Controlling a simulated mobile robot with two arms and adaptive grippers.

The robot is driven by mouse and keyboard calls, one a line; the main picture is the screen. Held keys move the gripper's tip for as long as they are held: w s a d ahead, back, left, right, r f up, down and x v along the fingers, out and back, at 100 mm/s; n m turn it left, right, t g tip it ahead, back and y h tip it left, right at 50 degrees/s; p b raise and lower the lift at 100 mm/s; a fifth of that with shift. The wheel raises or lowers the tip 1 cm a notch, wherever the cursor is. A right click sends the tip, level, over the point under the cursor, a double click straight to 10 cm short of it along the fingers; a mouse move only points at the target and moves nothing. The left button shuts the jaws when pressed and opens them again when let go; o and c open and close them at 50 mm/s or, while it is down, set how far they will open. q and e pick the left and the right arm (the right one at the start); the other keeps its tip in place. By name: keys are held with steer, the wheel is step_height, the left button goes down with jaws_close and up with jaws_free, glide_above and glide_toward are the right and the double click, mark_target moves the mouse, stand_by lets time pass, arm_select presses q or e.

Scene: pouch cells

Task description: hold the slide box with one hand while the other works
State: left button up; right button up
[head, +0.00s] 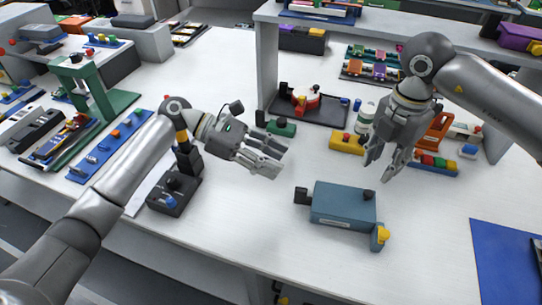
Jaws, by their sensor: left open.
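The slide box appears to be the blue-grey box (343,203) on the white table, front and right of centre. It has a dark block at its left end and a yellow-topped part at its front right corner. My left gripper (269,169) is open and empty, above the table to the upper left of the box, and apart from it. My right gripper (377,171) points down above and behind the right part of the box, with a gap between its fingers and nothing between them. Neither gripper touches the box.
A black block with a blue knob (171,198) stands under my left arm. A yellow block (347,143) and a strip of coloured blocks (432,164) lie behind the box. A blue mat (505,262) is at the front right. The table left of the box is clear.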

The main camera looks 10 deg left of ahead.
arm_select(q)
glide_toward(299, 193)
steer(key=d+f, duration=0.2)
steer(key=f, duration=0.1)
steer(key=shift+w+d, duration=0.2)
steer(key=shift+w, duration=0.2)
steer(key=x, duration=0.7)
steer(key=shift+d+r, duration=0.15)
steer(key=shift+d, duration=0.1)
jaws_close()
